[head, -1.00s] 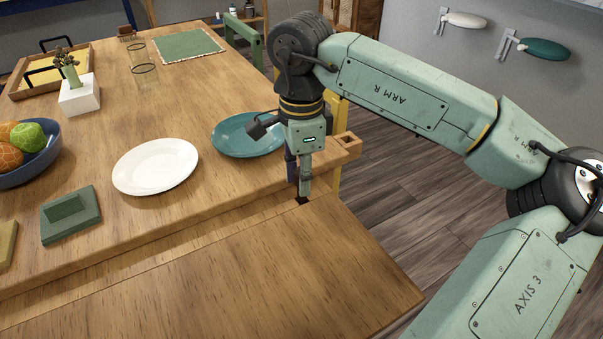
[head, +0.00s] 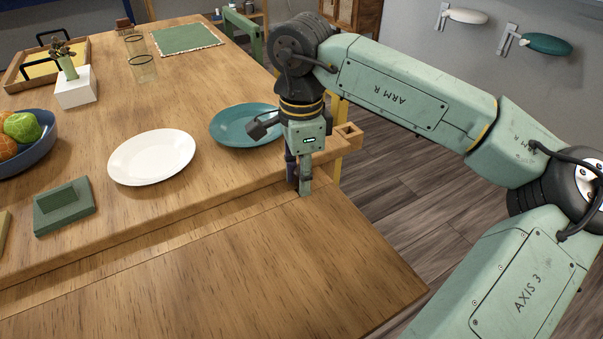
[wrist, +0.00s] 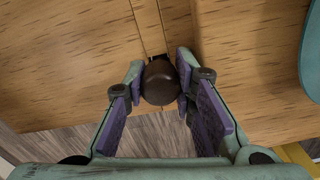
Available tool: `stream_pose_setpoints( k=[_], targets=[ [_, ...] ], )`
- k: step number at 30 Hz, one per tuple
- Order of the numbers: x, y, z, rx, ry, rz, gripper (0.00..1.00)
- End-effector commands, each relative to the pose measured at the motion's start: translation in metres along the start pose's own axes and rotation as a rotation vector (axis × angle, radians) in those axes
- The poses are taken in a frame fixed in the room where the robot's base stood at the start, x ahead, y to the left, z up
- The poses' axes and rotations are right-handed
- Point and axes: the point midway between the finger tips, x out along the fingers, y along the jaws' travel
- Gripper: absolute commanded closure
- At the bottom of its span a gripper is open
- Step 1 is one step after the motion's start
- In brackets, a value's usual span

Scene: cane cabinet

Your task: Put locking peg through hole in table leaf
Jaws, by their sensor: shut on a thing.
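The wooden table leaf (head: 230,265) lies in the foreground of the head view, along the front edge of the main table (head: 215,95). My gripper (head: 303,187) points straight down at the seam between them, its fingertips very close to the wood. In the wrist view my gripper (wrist: 160,80) is shut on the dark brown, rounded head of the locking peg (wrist: 160,83). The peg stands over the seam strip. Its lower part and the hole are hidden, so I cannot tell how deep it sits.
A teal plate (head: 245,125) lies just behind my gripper, with a white plate (head: 151,157) to its left. A wooden block with a square opening (head: 348,138) juts from the table's right edge. The leaf's top is bare.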

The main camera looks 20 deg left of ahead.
Motion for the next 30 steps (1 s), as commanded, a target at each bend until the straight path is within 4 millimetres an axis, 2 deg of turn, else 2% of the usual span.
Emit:
stream_pose_setpoints(
  k=[12, 13, 23, 30],
  targets=[
    [0.0118, 0.0, 0.0, 0.0, 0.0, 0.0, 0.95],
    [0.0115, -0.0001, 0.0, 0.0, 0.0, 0.0, 0.75],
    [0.0106, -0.0005, -0.0001, 0.001, 0.0, -0.001, 0.53],
    [0.0101, -0.0016, -0.0001, 0.003, -0.001, -0.005, 0.52]
  ],
)
